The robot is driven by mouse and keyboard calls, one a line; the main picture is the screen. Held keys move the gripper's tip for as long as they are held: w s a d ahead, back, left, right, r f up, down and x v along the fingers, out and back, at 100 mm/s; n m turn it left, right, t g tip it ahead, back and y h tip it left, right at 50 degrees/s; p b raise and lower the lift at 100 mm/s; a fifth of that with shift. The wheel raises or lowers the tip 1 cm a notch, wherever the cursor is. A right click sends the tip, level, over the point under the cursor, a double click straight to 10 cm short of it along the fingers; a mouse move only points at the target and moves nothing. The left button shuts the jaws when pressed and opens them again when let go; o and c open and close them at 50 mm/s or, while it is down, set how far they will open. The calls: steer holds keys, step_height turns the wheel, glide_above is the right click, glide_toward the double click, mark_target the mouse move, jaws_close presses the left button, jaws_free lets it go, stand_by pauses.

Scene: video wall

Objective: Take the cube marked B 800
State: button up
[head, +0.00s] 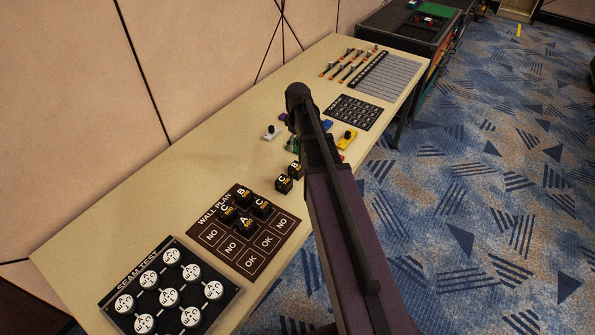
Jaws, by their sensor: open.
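Several small black cubes with white letters and small orange numbers show in the head view. One cube marked B (295,169) stands on the bare table beside a cube marked C (283,184). Another cube marked B (244,196) stands on the brown WALL PLAN board (224,258), among two C cubes (263,207) and an A cube (245,222). The numbers are too small to read, so I cannot tell which B cube is B 800. My arm crosses the middle of the view, close to the right of the loose cubes. My gripper is not visible.
A SEAM TEST board (122,301) with round white discs lies at the table's near end. Beyond the cubes are knobbed pieces, one grey (271,132) and one yellow (347,140), and a black grid (355,112). The table (165,185) is bare along the wall.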

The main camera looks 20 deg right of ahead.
mark_target(296, 166)
steer(key=shift+f, duration=0.15)
step_height(296, 166, down, 8)
steer(key=b, duration=0.8)
steer(key=shift+f+b, duration=0.15)
steer(key=shift+b, duration=0.15)
steer(key=shift+f, duration=0.1)
stand_by(0.4)
steer(key=shift+a+f+b, duration=0.15)
steer(key=shift+f+b, duration=1.1)
steer(key=shift+b, duration=0.05)
steer(key=shift+a+f+b, duration=0.1)
steer(key=shift+f+b, duration=1.15)
steer(key=shift+b, duration=0.05)
steer(key=shift+c, duration=0.2)
steer(key=c, duration=1.1)
steer(key=shift+r, duration=0.2)
step_height(296, 166, up, 10)
steer(key=p, duration=1)
steer(key=shift+f, duration=0.2)
